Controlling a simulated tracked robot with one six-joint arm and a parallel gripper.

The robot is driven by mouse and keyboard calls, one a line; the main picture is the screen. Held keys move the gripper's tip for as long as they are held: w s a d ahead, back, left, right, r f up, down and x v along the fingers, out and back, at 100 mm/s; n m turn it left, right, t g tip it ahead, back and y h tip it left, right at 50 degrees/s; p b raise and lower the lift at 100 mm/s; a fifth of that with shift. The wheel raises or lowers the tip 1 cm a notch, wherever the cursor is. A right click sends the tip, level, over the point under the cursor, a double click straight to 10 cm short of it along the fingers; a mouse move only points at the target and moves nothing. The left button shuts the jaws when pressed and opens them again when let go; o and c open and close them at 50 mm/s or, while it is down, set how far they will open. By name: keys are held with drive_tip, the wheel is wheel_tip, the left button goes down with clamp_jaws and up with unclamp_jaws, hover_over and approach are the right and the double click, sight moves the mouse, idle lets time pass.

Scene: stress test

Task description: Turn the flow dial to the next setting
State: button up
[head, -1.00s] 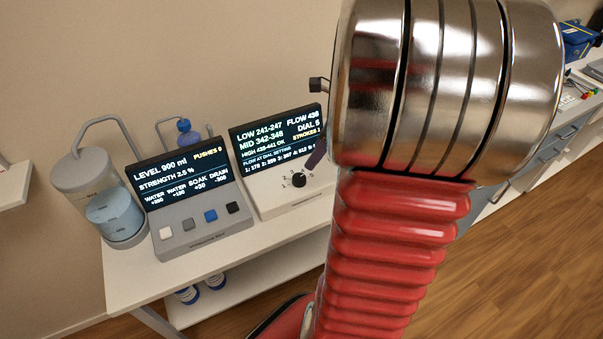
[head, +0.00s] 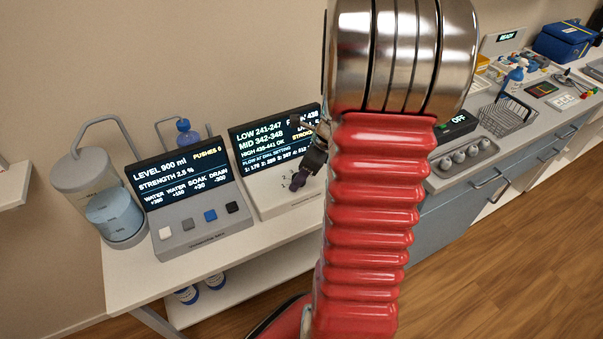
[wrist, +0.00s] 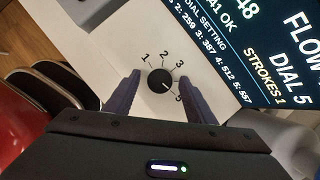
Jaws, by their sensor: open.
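The flow dial (wrist: 160,80) is a round black knob on a white panel, with numbers printed around it. Its white pointer line faces the lower right, towards the 5. My gripper (wrist: 160,97) is open, with one dark purple finger on each side of the dial. Small gaps seem to show between knob and fingers; I cannot tell their height over the panel. In the head view my gripper (head: 301,179) is over the dial and hides it. The flow screen (head: 272,140) is partly covered by my arm; in the wrist view it reads DIAL 5 and STROKES 1.
Left of the flow unit stands a console (head: 196,205) with a level screen and several buttons. A clear tank (head: 110,205) is at the far left. A grey counter at the right holds a wire basket (head: 503,115) and a blue box (head: 566,42).

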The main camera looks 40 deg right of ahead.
drive_tip(key=shift+c, duration=0.3)
drive_tip(key=c, duration=1)
drive_tip(key=shift+o, duration=0.2)
